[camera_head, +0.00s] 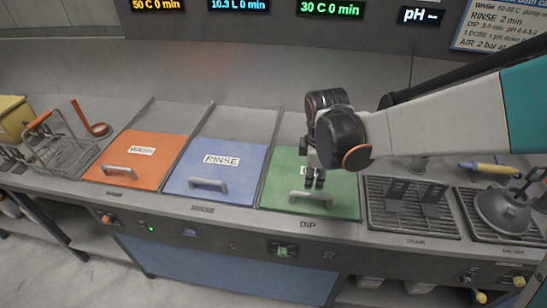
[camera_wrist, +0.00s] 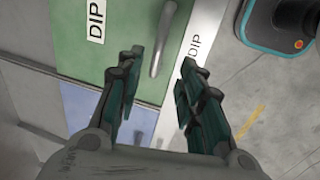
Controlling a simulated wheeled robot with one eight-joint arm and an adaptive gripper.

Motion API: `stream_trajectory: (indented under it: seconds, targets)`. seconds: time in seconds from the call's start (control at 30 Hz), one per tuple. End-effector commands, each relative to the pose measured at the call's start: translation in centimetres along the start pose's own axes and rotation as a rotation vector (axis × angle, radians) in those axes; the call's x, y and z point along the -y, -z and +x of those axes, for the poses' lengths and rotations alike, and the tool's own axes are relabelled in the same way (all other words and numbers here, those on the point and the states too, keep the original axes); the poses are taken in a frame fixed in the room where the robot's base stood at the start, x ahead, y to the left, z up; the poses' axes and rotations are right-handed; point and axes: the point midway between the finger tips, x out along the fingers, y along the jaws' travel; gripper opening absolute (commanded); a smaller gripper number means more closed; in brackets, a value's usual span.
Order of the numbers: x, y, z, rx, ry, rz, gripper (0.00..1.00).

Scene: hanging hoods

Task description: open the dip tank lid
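The green dip tank lid (camera_head: 335,200) lies closed, flat in the counter, right of the blue lid. Its grey bar handle (camera_head: 311,196) runs along the front edge. In the wrist view the green lid (camera_wrist: 105,45) carries a DIP label, and the handle (camera_wrist: 163,38) is beyond my fingers. My gripper (camera_head: 315,181) points down over the lid just behind the handle in the head view. In the wrist view my gripper (camera_wrist: 157,75) is open, with a wide empty gap between the fingers. The handle is in line with this gap; contact is not visible. My wrist hides part of the lid.
The orange WASH lid (camera_head: 130,165) and blue RINSE lid (camera_head: 215,160) lie closed to the left. A drain grate (camera_head: 408,222) with upright plates is to the right, then a dark round-headed tool (camera_head: 503,210). A wire basket (camera_head: 58,150) stands far left.

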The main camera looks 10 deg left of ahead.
Motion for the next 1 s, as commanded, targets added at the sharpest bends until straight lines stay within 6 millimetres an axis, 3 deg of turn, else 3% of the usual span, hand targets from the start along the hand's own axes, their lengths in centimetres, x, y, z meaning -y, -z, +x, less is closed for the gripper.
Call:
stream_trajectory:
  seconds: [0.1,0.5,0.7,1.0]
  targets:
    - [0.3,0.2,2.4,-0.001,0.0,-0.006,0.35]
    - [0.1,0.1,8.2,0.0,-0.001,-0.002,0.35]
    - [0.0,0.1,9.7,0.0,-0.001,-0.002,0.35]
    - [-0.1,0.1,10.0,0.0,-0.001,-0.001,0.35]
